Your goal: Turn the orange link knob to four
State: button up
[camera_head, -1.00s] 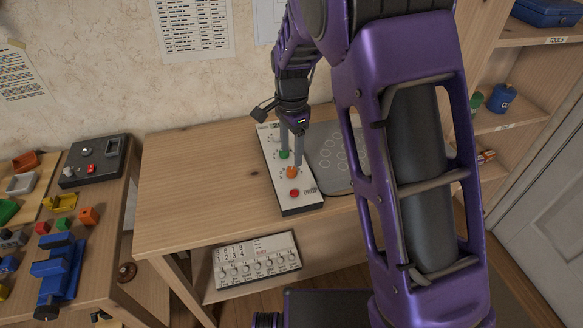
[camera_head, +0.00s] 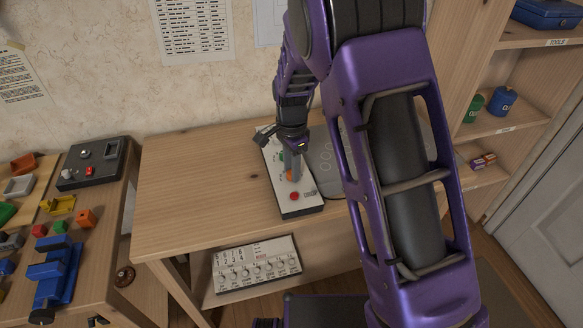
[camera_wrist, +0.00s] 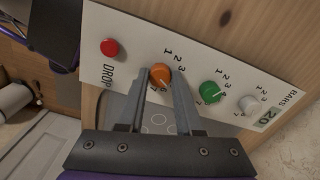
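The orange knob (camera_wrist: 160,75) is on a pale panel (camera_wrist: 235,60) and shows between the two fingers of my gripper (camera_wrist: 161,80) in the wrist view. One finger is on each side of it, close to its rim. I cannot tell whether they touch it. The digits 1, 2 and 3 show beside the knob; some others are hidden by a finger. Its pointer setting is too small to read surely. In the head view, my gripper (camera_head: 291,172) reaches down over the panel (camera_head: 292,208) and partly hides the orange knob (camera_head: 289,176).
A green knob (camera_wrist: 210,93) and a white knob (camera_wrist: 249,104) lie to the right of the orange one in the wrist view. A red button (camera_wrist: 110,47) lies to its left. The wooden table (camera_head: 200,190) is clear left of the panel.

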grip_shut()
jog(key=shift+n, duration=0.3)
jog(key=shift+n+p, duration=0.5)
jog(key=shift+n, duration=2.1)
jog(key=o, duration=0.8)
grip_release()
jog(key=shift+r, duration=0.1)
